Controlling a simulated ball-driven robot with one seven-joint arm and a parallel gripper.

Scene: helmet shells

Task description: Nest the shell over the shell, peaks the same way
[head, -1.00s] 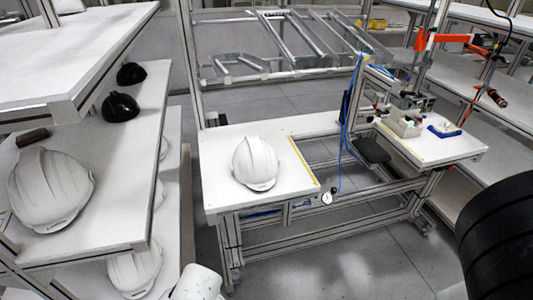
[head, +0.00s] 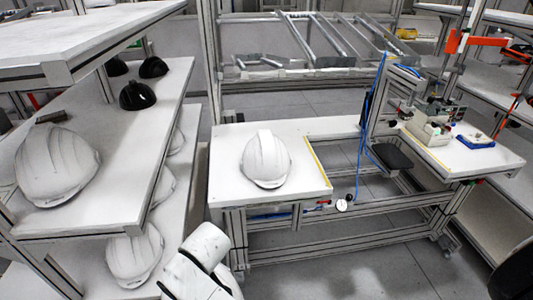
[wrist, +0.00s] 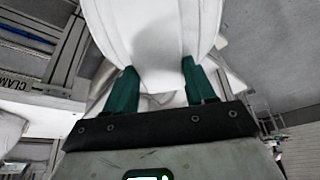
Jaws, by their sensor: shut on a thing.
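My gripper (wrist: 160,85) shows in the wrist view, its two green fingers shut on a white helmet shell (wrist: 155,30). The held shell fills the upper middle of that view, its far part cut off by the frame edge. It does not show in the head view, so which way its peak points cannot be told. Another white shell (head: 266,160) rests dome up on the white workbench (head: 228,187) in the head view, with a raised ridge on its crown and its peak seemingly toward me. My gripper is outside the head view.
A large white shell (head: 57,166) and black shells (head: 138,95) sit on the left shelf (head: 125,165); more white shells (head: 135,254) lie below. A yellow strip edges the bench's right side. Blue cables (head: 370,110) hang beyond it. The bench around its shell is clear.

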